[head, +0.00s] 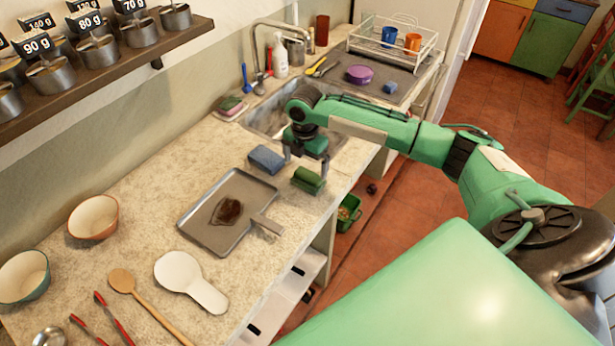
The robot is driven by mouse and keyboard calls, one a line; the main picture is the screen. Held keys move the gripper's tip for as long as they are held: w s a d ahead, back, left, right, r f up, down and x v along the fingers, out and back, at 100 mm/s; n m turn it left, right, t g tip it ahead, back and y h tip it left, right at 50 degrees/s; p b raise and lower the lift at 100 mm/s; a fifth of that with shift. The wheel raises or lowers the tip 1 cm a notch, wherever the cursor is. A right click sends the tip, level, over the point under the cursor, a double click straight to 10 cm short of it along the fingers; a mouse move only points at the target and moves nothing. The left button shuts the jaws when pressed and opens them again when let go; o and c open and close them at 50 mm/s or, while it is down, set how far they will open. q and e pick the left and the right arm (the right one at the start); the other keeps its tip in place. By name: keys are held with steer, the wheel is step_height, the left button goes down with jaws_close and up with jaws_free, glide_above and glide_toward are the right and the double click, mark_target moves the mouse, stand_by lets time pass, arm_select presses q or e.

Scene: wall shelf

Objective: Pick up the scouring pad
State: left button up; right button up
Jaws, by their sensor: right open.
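A green block-shaped pad (308,181), which looks like the scouring pad, lies on the counter near its front edge, just in front of the sink. My right gripper (305,164) points down with its jaws apart, at the near side of the sink and close behind the pad. In the picture its fingertips end just above the pad; I cannot tell whether they touch it. Nothing shows between the fingers. A blue sponge (266,159) lies to the left of the gripper. My left gripper is out of view.
A metal tray (199,230) with a dark brown stain and a scraper (267,224) lie nearer on the counter (150,205). The sink (266,119) and tap are behind. A dish rack (371,49) stands at the back. Bowls, a spoon rest and utensils are at lower left.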

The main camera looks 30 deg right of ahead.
mark_target(307, 175)
steer(key=shift+f, duration=0.45)
steer(key=shift+f+p, duration=0.4)
steer(key=shift+f, duration=0.15)
steer(key=f, duration=0.1)
steer(key=f+p, duration=0.1)
steer(key=f, duration=0.1)
steer(key=shift+s+d+f+p, duration=0.15)
steer(key=shift+d+f+p, duration=0.1)
steer(key=shift+p, duration=0.05)
steer(key=shift+f, duration=0.5)
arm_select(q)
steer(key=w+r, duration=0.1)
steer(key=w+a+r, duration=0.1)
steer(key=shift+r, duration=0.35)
arm_select(e)
steer(key=c, duration=0.8)
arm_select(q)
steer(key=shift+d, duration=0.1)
arm_select(e)
steer(key=shift+r, duration=0.1)
steer(key=shift+r, duration=0.55)
arm_select(q)
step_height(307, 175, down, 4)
steer(key=b, duration=0.4)
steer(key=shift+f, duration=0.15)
arm_select(e)
step_height(307, 175, up, 19)
steer(key=shift+f, duration=0.1)
